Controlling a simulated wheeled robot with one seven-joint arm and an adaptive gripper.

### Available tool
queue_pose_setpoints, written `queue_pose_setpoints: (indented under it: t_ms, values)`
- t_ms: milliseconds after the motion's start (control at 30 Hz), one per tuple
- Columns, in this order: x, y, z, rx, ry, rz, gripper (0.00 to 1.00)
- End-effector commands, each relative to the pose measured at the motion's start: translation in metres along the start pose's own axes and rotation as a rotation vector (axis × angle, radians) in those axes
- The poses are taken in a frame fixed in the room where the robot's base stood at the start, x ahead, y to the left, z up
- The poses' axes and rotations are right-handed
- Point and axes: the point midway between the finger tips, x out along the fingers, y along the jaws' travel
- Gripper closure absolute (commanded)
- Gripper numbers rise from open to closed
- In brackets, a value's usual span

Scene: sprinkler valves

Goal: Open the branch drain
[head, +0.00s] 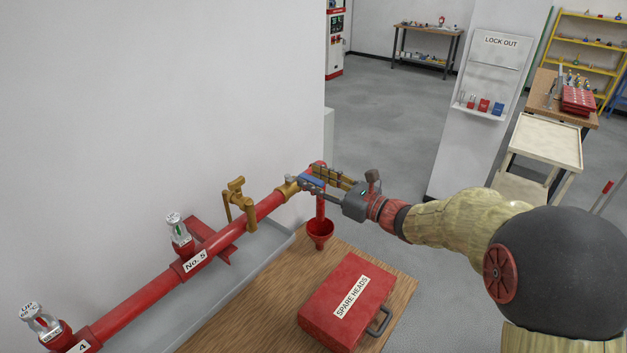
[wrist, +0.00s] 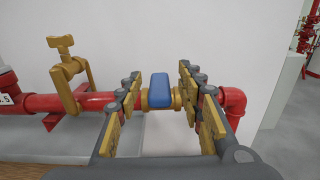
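A red branch pipe (head: 135,300) runs along the wall. Near its right end sits a brass valve (head: 287,190) with a blue handle (head: 311,180). In the wrist view the blue handle (wrist: 160,86) stands in the middle, over the brass body. Beyond it the pipe turns down at a red elbow (wrist: 234,101) toward a red funnel (head: 320,230). My gripper (wrist: 160,82) is open at the valve, one finger on each side of the handle, with gaps showing on both sides. In the head view my gripper (head: 318,183) partly hides the handle.
A brass fitting with a lever (head: 238,203) stands farther left on the pipe. Two sprinkler heads (head: 175,228) (head: 40,320) rise from it. A red SPARE HEADS case (head: 348,305) lies on the wooden bench (head: 240,318) below. The grey floor to the right is mostly clear.

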Motion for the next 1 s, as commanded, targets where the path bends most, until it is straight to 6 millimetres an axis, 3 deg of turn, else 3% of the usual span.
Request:
queue_pose_setpoints:
  t_ms: [300,1000]
  values:
    - [0.0025,0.0003,-0.0002,0.0,0.001,0.0,0.63]
    - [0.0023,0.0004,-0.0002,0.0,0.001,0.001,1.0]
